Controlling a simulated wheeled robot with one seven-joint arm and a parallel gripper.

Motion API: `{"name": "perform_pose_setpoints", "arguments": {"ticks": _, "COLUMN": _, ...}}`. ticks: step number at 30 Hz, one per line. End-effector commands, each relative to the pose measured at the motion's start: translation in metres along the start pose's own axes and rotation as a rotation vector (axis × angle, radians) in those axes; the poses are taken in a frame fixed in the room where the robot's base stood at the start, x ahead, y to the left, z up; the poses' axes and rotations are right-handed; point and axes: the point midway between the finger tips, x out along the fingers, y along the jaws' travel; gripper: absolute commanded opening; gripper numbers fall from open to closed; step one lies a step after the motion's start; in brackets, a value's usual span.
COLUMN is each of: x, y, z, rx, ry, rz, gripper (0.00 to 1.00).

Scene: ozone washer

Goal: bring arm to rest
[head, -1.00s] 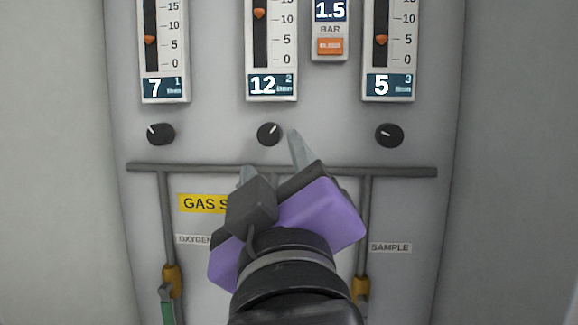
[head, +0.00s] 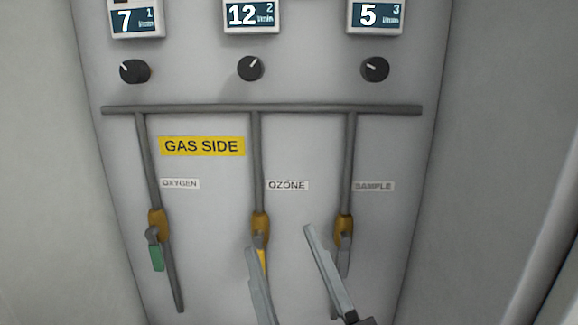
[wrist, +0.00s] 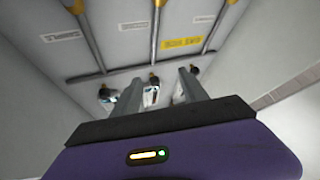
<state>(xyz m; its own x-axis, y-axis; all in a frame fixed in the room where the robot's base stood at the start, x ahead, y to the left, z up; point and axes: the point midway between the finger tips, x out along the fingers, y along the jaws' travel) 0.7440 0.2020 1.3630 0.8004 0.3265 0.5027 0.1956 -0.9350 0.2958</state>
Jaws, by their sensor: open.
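My gripper (head: 285,262) is at the bottom of the head view, in front of the lower pipes. Its two grey fingers stand apart with nothing between them. The left finger overlaps the lower part of the ozone valve's yellow handle, and the right finger is close to the sample valve (head: 343,232); I cannot tell any contact. In the wrist view my gripper (wrist: 160,82) shows its spread fingers in front of the panel, which appears upside down. The palm and arm are mostly out of the head view.
The grey panel carries three black knobs, the middle one (head: 250,68) under the display reading 12. A horizontal pipe (head: 200,109) feeds three vertical pipes. The oxygen valve (head: 157,225) has a green handle. The ozone valve (head: 260,224) hangs at middle. Plain walls flank the panel.

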Motion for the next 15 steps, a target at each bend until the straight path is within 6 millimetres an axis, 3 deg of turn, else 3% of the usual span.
{"name": "perform_pose_setpoints", "arguments": {"ticks": 1, "x": -0.021, "y": 0.001, "z": 0.020, "rx": 0.016, "ry": -0.030, "rz": -0.003, "gripper": 0.51}}
{"name": "perform_pose_setpoints", "arguments": {"ticks": 6, "x": -0.082, "y": 0.009, "z": 0.063, "rx": 0.085, "ry": -0.104, "rz": 0.001, "gripper": 0.51}}
{"name": "perform_pose_setpoints", "arguments": {"ticks": 15, "x": -0.200, "y": 0.026, "z": 0.117, "rx": 0.189, "ry": -0.275, "rz": 0.052, "gripper": 0.51}}
